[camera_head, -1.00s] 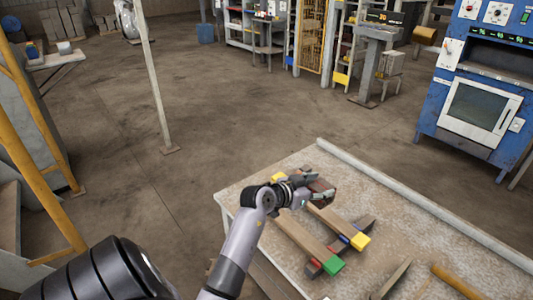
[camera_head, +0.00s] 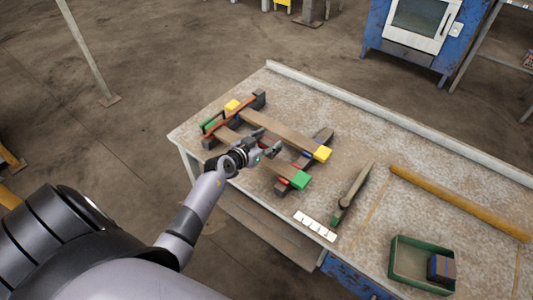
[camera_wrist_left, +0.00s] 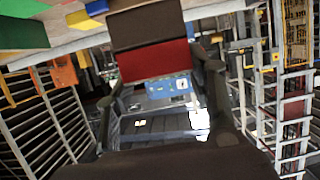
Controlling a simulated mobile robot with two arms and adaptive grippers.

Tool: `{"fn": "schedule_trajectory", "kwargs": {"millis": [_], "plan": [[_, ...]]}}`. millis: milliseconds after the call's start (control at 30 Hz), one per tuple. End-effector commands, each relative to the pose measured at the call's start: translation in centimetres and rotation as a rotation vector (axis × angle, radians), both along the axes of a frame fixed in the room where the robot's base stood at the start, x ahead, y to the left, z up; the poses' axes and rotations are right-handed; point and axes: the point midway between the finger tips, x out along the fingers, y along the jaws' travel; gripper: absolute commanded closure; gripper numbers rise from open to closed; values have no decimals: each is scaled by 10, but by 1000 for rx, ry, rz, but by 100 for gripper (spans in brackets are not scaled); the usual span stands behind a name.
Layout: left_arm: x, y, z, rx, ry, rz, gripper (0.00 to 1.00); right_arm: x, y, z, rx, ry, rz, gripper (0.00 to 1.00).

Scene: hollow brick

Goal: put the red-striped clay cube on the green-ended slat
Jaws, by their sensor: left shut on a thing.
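My left gripper (camera_head: 264,146) is shut on the red-striped clay cube (camera_wrist_left: 147,25). In the left wrist view the cube is dark brown with a broad red band, between the two fingers (camera_wrist_left: 165,92). In the head view the cube cannot be made out clearly at the gripper. The green-ended slat (camera_head: 270,166) lies across supports on the table, its bright green end (camera_head: 301,181) to the right of the gripper. The gripper is over or beside this slat's left part; its height is hard to judge. My right gripper is not in view.
A yellow-ended slat (camera_head: 290,133) lies alongside, behind. Striped supports (camera_head: 234,116) cross under the slats.

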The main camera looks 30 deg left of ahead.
Motion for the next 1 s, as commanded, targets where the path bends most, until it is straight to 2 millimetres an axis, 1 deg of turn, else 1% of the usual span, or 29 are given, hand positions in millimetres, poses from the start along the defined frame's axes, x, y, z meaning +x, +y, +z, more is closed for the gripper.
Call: {"fn": "schedule_trajectory", "kwargs": {"millis": [67,133,200,300,633,767,800,1000], "plan": [[0,0,-7,1,-1,1,78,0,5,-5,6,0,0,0],[0,1,-19,3,2,-1,78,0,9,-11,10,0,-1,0],[0,1,-31,4,1,-1,78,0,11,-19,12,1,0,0],[0,1,-42,2,0,0,78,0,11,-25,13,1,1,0],[0,0,-43,-1,-2,1,78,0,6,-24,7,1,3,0],[0,0,-48,0,-1,1,78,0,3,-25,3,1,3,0],[0,0,-48,-1,0,1,49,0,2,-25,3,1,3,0],[0,0,-48,0,0,0,35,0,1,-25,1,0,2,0]]}}
